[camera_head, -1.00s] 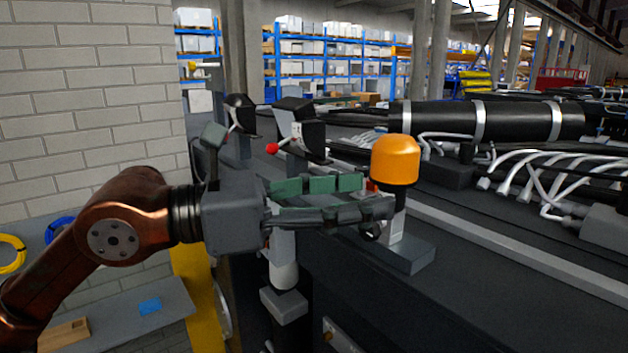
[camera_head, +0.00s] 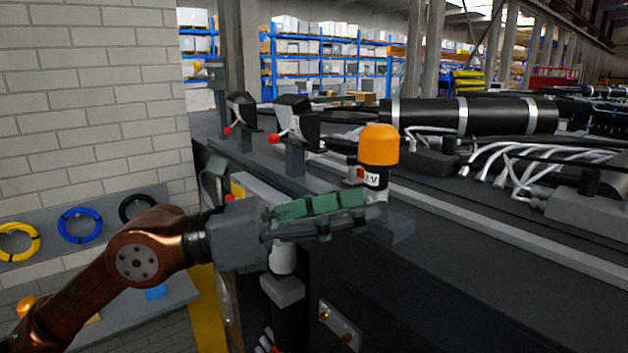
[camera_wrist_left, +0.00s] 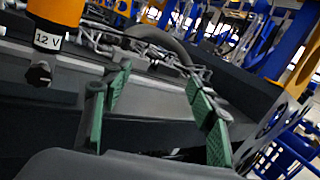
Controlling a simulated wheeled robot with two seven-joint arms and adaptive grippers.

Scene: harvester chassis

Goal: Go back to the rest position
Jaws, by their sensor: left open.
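My left gripper (camera_head: 352,208) is in the middle of the head view, with green pads on its fingers. It is open and empty, in front of the chassis edge. In the left wrist view its two fingers (camera_wrist_left: 158,100) stand apart with nothing between them. An orange-capped beacon (camera_head: 378,146) with a "12 V" label stands upright on a grey block on the chassis, just behind the fingertips. It also shows at the upper left of the left wrist view (camera_wrist_left: 55,14). The fingers partly hide its base. My right gripper is in neither view.
The dark chassis (camera_head: 480,262) fills the right side, with a black cylinder (camera_head: 470,116) and white hoses (camera_head: 500,160). Black devices with red knobs (camera_head: 296,120) stand behind my gripper. A brick wall (camera_head: 90,100) is at the left, with coloured rings (camera_head: 80,225) and a shelf below.

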